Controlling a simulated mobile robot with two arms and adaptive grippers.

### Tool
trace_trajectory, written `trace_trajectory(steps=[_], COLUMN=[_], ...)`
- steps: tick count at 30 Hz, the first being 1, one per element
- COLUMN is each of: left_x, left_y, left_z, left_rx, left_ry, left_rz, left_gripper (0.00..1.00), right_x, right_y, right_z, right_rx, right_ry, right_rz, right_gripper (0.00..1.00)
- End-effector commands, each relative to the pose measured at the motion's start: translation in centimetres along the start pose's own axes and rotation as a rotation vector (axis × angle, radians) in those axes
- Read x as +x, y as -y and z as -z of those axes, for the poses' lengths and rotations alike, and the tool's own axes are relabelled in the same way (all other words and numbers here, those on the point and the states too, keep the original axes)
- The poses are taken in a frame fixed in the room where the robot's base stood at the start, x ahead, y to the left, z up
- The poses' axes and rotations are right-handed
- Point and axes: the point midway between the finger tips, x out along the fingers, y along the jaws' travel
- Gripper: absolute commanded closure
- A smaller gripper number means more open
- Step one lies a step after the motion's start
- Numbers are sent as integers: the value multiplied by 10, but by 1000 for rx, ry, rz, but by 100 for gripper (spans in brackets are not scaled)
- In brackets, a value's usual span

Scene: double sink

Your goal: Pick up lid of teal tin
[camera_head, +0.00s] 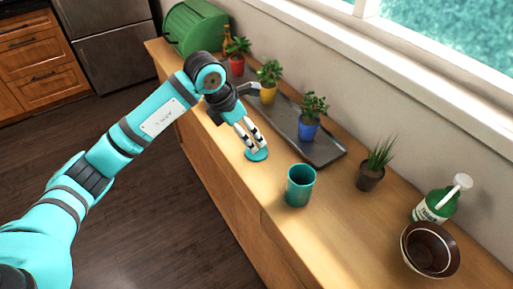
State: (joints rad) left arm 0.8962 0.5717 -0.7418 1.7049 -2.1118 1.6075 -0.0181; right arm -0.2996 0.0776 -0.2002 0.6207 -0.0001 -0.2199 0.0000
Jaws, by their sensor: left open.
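The teal tin (300,186) stands upright on the wooden counter, and its top looks open. A flat teal disc, which looks like its lid (258,155), lies on the counter behind and left of the tin. My left gripper (253,147) points down right over the lid, with its fingers apart around or just above the lid's middle. I cannot tell whether the fingertips touch it. The gripper is open. My right gripper is not in view.
Behind the lid is a dark tray (322,150) with a blue potted plant (309,128) on it. A dark potted plant (370,178), a green soap bottle (438,205) and a brown bowl (430,250) stand to the right. A green bread box (195,27) is at the far end.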

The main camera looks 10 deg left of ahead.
Motion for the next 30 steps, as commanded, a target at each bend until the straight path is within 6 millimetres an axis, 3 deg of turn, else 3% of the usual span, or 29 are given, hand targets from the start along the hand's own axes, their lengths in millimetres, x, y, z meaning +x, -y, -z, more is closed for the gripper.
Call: trace_trajectory(steps=[3, 11, 19, 28, 30], left_x=[18, 37, 75, 82, 82], left_y=[1, 2, 2, 2, 2], left_z=[0, 0, 0, 1, 1], left_rx=[-1, -1, -1, 1, 1], left_ry=[-1, 0, 1, 2, 2], left_rz=[4, 4, 3, 0, 0], left_gripper=[10, 10, 10, 10, 18], right_x=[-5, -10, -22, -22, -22], right_y=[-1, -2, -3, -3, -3], right_z=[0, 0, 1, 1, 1], right_rx=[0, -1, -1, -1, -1], right_ry=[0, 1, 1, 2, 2], right_rz=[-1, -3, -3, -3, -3], right_gripper=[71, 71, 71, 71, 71])
